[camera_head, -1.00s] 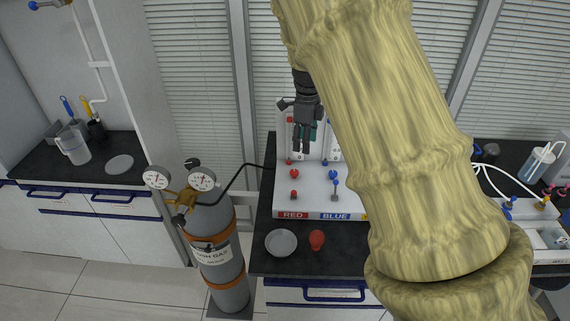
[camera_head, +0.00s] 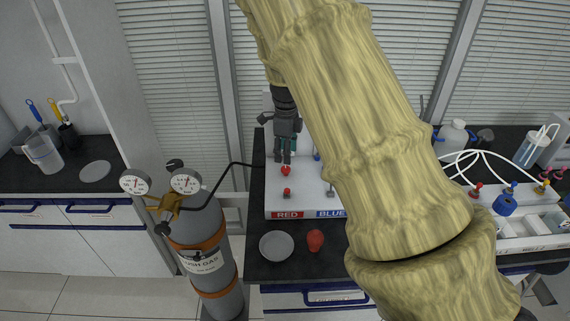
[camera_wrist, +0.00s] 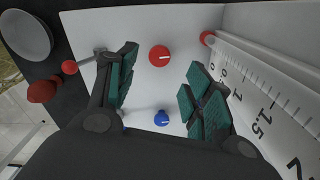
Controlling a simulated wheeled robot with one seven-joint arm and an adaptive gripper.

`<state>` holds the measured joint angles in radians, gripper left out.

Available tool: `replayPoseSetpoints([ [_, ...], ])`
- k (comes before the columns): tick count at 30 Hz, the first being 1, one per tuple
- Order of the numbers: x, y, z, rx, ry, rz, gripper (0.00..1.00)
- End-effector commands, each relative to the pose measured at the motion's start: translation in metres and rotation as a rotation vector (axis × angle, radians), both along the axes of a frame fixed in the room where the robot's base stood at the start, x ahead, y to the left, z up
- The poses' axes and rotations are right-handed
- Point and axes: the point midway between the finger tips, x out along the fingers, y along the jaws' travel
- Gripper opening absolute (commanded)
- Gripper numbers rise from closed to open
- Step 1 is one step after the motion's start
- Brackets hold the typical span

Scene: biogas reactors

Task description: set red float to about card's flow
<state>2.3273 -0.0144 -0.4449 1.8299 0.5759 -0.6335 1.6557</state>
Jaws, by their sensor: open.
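The white flow panel (camera_head: 307,196) has RED and BLUE labels on its front edge. Its red knob (camera_head: 286,171) shows just below my gripper (camera_head: 284,157); in the wrist view the red knob (camera_wrist: 160,55) has a white pointer line. My gripper (camera_wrist: 163,82) is open, with teal pads either side of the knobs and nothing held. The blue knob (camera_wrist: 161,118) lies nearer the palm. A scaled flow tube (camera_wrist: 265,95) stands at right in the wrist view, with a red fitting (camera_wrist: 207,38) at its end. I cannot make out the red float or card.
A red-tipped lever (camera_wrist: 69,67) stands beside my left finger. A grey dish (camera_head: 277,246) and red object (camera_head: 315,240) lie on the black bench in front. A gas cylinder (camera_head: 205,262) with gauges stands left. White tubes and bottles are at right.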

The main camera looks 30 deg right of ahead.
Motion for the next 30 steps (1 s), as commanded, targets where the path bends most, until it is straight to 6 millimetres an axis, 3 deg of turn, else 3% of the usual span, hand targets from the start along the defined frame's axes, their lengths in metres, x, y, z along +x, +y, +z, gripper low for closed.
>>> replayPoseSetpoints([
  [12, 0.000, 0.001, -0.054, 0.001, 0.001, 0.000, 0.51],
  [26, 0.001, 0.001, -0.065, 0.000, -0.001, 0.001, 0.51],
  [30, 0.001, 0.001, -0.065, 0.000, -0.001, 0.001, 0.29],
])
